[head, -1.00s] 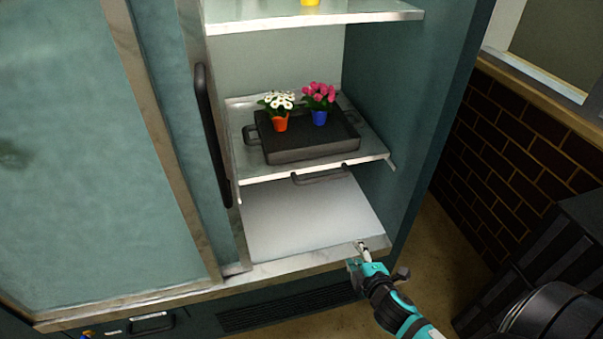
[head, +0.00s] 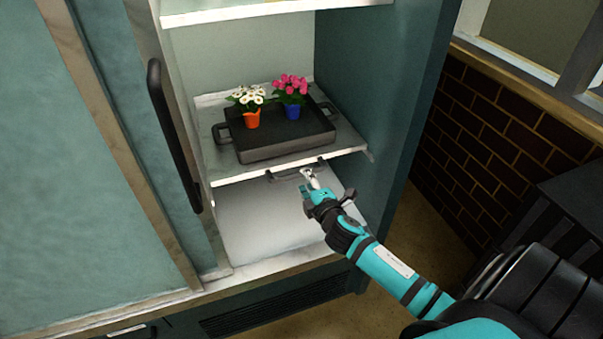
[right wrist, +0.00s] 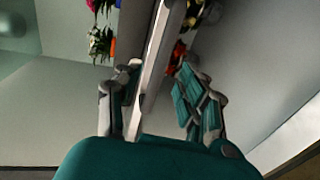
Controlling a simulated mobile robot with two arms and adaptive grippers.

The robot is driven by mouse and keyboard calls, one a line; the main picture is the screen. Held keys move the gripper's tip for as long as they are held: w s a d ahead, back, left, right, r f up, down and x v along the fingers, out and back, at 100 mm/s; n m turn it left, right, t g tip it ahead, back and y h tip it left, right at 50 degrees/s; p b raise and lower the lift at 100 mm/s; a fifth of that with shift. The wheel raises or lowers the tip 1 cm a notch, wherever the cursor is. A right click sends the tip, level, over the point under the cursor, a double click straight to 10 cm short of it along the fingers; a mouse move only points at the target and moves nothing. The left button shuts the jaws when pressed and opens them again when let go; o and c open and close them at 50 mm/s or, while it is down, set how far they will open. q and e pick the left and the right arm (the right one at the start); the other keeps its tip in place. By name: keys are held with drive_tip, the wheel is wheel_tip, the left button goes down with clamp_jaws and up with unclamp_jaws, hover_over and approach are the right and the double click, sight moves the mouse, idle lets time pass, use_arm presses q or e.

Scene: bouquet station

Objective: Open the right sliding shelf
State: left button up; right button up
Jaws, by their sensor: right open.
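The sliding shelf (head: 348,142) is a pale sheet inside the right side of the open cabinet, with a dark handle (head: 285,174) along its front edge. A black tray (head: 275,152) rests on it, holding a white-flowered plant in an orange pot (head: 252,119) and a pink-flowered plant in a blue pot (head: 292,111). My right gripper (head: 309,176) is open at the right end of the handle. In the right wrist view its fingers (right wrist: 158,92) lie on either side of the shelf's front edge. I cannot tell whether they touch the handle. My left gripper is out of view.
Another shelf (head: 260,10) is above, and the cabinet floor (head: 250,220) below is bare. A long black door handle (head: 172,135) stands upright at the left of the opening. The cabinet's side wall (head: 405,130) is close on the right.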

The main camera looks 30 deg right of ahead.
sight(302, 176)
drive_tip(key=x, duration=0.5)
clamp_jaws()
drive_tip(key=shift+f, duration=0.1)
idle(0.5)
